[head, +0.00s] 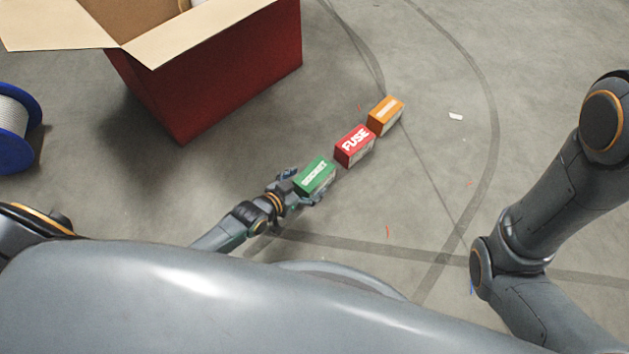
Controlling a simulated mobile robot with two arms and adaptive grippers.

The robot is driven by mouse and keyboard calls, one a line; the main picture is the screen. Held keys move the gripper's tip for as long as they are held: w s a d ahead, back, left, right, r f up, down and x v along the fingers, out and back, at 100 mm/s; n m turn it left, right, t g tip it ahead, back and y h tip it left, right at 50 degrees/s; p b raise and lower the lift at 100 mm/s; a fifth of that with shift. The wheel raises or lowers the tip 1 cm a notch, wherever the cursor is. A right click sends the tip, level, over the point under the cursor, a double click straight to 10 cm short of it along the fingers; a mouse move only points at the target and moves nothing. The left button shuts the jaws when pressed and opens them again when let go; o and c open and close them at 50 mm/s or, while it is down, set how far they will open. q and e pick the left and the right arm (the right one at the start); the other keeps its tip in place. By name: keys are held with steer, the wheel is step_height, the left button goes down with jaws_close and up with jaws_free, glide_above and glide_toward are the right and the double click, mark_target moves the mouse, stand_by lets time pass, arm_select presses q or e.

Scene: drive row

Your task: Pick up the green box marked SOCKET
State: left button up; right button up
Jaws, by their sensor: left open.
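The green box marked SOCKET (315,176) lies on the grey floor, at the near end of a row of three small boxes. My left gripper (303,185) is at the green box, with one finger at its far left side and the other by its near right side. The gripper is open, and the box sits between the fingers. Whether the fingers touch it cannot be told. My right arm shows at the right, but its gripper is not in view.
A red box marked FUSE (354,146) and an orange box (385,115) continue the row up and right. A large open red carton (215,80) stands at upper left, and a blue spool (14,130) at the left edge. Floor to the right is mostly clear.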

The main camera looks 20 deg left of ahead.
mark_target(315, 177)
arm_select(q)
steer(key=b+x, duration=0.3)
steer(key=shift+w+f, duration=0.15)
steer(key=shift+f, duration=0.2)
steer(key=shift+w+d+b, duration=0.15)
steer(key=shift+w+b, duration=0.15)
steer(key=shift+w, duration=0.2)
steer(key=c, duration=1.4)
